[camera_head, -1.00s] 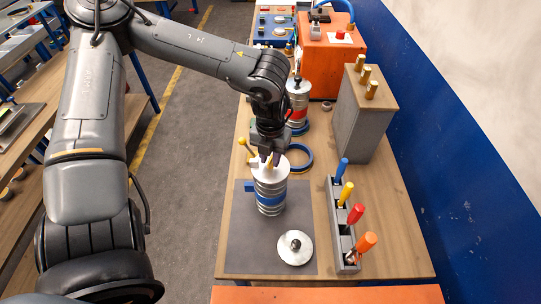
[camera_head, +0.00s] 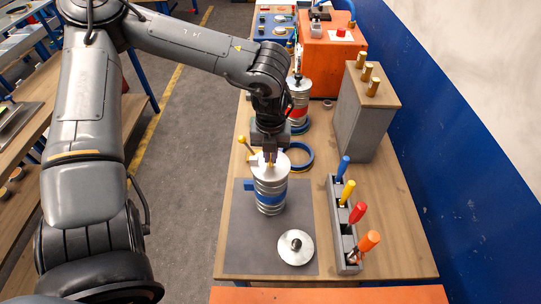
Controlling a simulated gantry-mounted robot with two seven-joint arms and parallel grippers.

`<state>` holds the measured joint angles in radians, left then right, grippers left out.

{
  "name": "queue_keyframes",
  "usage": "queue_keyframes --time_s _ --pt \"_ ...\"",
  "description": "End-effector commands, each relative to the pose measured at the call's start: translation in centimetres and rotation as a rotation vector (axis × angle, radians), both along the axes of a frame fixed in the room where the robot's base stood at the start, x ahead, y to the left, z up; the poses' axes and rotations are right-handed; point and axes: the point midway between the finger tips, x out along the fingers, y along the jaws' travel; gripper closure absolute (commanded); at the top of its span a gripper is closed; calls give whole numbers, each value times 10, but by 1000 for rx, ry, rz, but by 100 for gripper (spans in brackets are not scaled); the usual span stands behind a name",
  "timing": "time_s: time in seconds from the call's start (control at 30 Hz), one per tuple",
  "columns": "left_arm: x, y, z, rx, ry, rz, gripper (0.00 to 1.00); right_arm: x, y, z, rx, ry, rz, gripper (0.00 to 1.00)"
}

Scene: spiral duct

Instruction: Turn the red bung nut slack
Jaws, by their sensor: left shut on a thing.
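A silver canister with a blue band (camera_head: 270,197) stands upright on the grey mat, with a pale top. My left gripper (camera_head: 270,162) points down onto that top and is shut on a small yellowish fitting at its centre, mostly hidden by the fingers. A yellow-knobbed lever (camera_head: 246,144) stands beside the canister's top. A second silver canister with a red band (camera_head: 297,116) stands farther back, partly behind my left wrist. I cannot make out a red bung nut clearly. My right gripper is not in view.
A round lid with a dark knob (camera_head: 295,247) lies on the grey mat (camera_head: 240,255). A blue ring (camera_head: 302,166) lies behind the canister. A tool rack (camera_head: 338,226) with coloured handles and a grey box (camera_head: 361,128) with brass pegs stand right.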

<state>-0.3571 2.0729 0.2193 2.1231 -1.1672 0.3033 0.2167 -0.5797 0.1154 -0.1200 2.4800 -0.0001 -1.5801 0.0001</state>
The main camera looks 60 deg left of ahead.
Motion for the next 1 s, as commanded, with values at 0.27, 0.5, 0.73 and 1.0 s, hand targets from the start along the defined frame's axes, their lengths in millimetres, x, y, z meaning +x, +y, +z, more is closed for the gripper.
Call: queue_keyframes --time_s 0.27,0.5,0.73,1.0 --pt "0 0 -2 0 -1 263 100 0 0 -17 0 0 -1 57" --pt "0 0 -2 0 -1 491 100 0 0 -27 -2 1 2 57" --pt "0 0 -2 0 -2 707 100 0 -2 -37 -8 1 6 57" --pt "0 0 -1 1 -1 922 100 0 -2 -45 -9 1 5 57"
